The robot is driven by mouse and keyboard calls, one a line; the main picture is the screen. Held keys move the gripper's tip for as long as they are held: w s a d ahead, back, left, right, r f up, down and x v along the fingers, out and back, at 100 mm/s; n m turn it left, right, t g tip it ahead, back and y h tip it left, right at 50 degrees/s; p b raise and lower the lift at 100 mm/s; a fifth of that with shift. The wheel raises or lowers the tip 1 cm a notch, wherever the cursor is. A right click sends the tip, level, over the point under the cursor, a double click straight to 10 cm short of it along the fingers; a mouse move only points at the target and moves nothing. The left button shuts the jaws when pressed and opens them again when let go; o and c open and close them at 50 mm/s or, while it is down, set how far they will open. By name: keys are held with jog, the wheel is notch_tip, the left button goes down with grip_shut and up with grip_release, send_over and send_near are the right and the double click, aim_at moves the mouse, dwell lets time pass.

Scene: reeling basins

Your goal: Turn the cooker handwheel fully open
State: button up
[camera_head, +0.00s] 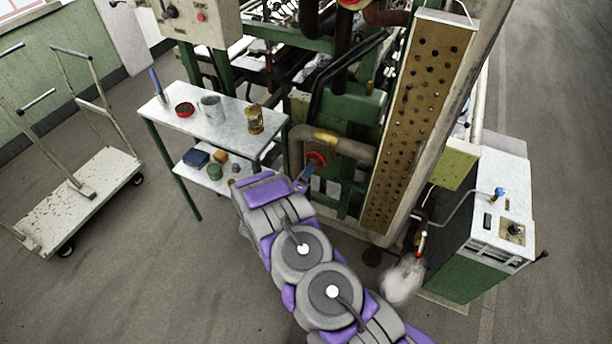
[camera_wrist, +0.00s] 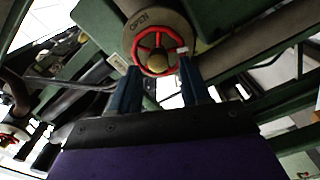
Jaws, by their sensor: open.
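A red spoked handwheel (camera_head: 317,160) sits on the green machine, by a thick bent pipe. In the wrist view the handwheel (camera_wrist: 156,36) has a brass-coloured hub and a white mark on the right of its rim. A round plate (camera_wrist: 138,22) behind it bears the letters "OPEN". My gripper (camera_wrist: 159,66) is open, its two blue fingers spread to the left and right of the wheel's lower part. I cannot tell if they touch the rim. In the head view my gripper (camera_head: 304,178) is just below and left of the wheel, partly hidden by my arm.
A white-topped table (camera_head: 230,122) with cups and tins stands left of my arm. A flatbed trolley (camera_head: 85,205) is at far left. A green and white cabinet (camera_head: 497,215) stands at right, with white steam (camera_head: 403,280) near its left side. Open floor lies at lower left.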

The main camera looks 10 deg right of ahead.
aim_at(314, 162)
jog(key=m+b, duration=0.2)
jog(key=m, duration=0.2)
jog(key=w+d+m+b, duration=0.1)
jog(key=m+b, duration=0.2)
jog(key=m, duration=0.1)
jog(key=w+m+b, duration=0.1)
jog(key=m+b, duration=0.1)
jog(key=m, duration=0.3)
jog(key=shift+w+d, duration=0.2)
jog(key=shift+d, duration=0.2)
